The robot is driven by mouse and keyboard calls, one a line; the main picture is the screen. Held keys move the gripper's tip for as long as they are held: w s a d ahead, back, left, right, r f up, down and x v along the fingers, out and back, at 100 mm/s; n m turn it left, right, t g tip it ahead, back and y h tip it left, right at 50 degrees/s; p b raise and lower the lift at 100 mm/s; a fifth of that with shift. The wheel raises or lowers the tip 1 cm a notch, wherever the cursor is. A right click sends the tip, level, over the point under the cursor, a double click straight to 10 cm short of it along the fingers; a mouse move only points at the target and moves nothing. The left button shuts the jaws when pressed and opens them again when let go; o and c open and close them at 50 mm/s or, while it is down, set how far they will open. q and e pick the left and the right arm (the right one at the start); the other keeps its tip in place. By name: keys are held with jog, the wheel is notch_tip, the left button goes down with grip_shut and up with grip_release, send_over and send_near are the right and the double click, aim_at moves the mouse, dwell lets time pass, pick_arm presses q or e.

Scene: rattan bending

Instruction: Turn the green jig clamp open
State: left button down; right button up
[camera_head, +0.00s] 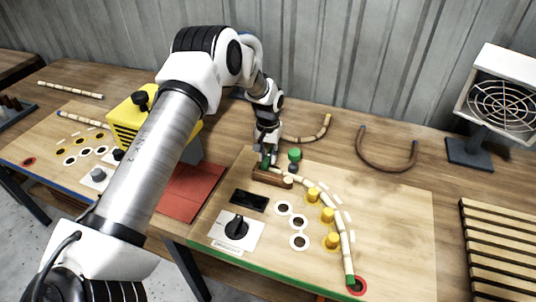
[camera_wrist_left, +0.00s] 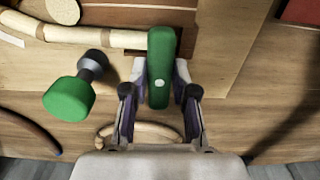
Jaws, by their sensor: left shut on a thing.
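The green clamp lever (camera_wrist_left: 163,65) stands between the fingers of my left gripper (camera_wrist_left: 162,100) in the left wrist view, with a small pale dot on its face. In the head view my left gripper (camera_head: 267,152) reaches down to the lever beside a brown wooden block (camera_head: 272,178) on the jig board (camera_head: 400,225). The fingers are shut on the lever and hide much of it there. A rattan pole (camera_head: 342,235) runs from the block in a curve past yellow pegs (camera_head: 328,214) to a green tip by a red ring (camera_head: 357,286). My right gripper does not show.
A green-topped knob (camera_head: 294,155) stands close beside my left gripper, also in the left wrist view (camera_wrist_left: 70,98). A black dial (camera_head: 237,228) is on the board. Bent canes (camera_head: 388,165) lie behind; a heater (camera_head: 500,105) and slatted rack (camera_head: 497,250) are at the right.

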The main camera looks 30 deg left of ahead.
pick_arm(q)
jog(key=shift+n, duration=0.3)
jog(key=n+p, duration=0.1)
jog(key=n, duration=0.3)
jog(key=shift+d, duration=0.15)
jog(key=n+p, duration=0.1)
jog(key=n, duration=0.3)
jog(key=shift+w+n, duration=0.15)
jog(key=shift+n, duration=0.25)
jog(key=n+p, duration=0.1)
jog(key=n, duration=0.3)
jog(key=shift+w+d+f+n, duration=0.1)
jog(key=shift+n, duration=0.2)
jog(key=shift+f+n+p, duration=0.1)
jog(key=shift+n+p, duration=0.25)
jog(key=shift+n, duration=1.55)
